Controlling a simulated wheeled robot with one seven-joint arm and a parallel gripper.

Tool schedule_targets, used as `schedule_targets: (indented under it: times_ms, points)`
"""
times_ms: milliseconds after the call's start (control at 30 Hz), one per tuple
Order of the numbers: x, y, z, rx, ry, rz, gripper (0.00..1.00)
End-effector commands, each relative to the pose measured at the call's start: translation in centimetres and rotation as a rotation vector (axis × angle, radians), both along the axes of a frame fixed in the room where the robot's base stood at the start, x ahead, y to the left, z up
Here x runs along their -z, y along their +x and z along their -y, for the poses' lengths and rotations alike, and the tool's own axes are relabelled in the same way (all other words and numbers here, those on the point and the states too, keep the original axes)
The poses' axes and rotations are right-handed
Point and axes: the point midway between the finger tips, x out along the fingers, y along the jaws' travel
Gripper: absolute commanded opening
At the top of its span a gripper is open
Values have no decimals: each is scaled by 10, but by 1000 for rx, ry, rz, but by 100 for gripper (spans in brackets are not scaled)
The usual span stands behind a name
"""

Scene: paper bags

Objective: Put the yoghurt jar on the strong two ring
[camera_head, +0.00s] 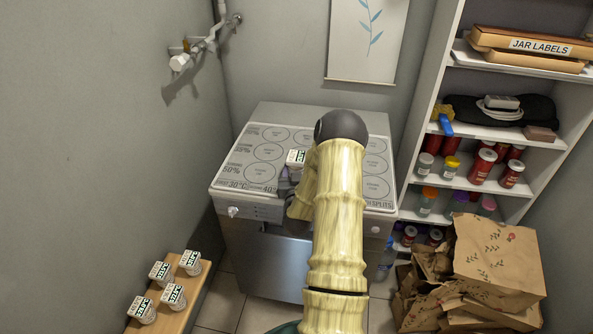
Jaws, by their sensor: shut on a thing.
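My gripper (287,185) is shut on a yoghurt jar (296,157) with a white label and dark print. It holds the jar upright over the left-middle part of the ring sheet (235,176) on top of the cabinet. I cannot tell whether the jar touches the sheet. The sheet has rows of printed rings. One ring (260,171) lies left of the jar and another ring (269,152) lies farther back. The ring labels are too small to read surely, so I cannot tell which is strong two. My arm hides the middle of the sheet.
Several similar jars (173,296) stand on a wooden bench (199,292) at the lower left. Paper bags (497,265) are piled at the lower right, in front of a shelf unit (440,59) with jars and boxes. A pipe (207,43) sticks out from the left wall.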

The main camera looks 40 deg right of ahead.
Motion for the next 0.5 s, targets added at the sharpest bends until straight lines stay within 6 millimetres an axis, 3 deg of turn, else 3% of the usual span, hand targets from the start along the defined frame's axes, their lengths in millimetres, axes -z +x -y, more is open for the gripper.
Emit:
schedule_targets:
  times_ms: [267, 300, 400, 500]
  points:
    - [2, 0, 0, 0, -2, 2, 13]
    - [2, 0, 0, 0, -1, 1, 53]
    - [1, 0, 0, 0, 0, 0, 71]
    - [1, 0, 0, 0, 0, 0, 71]
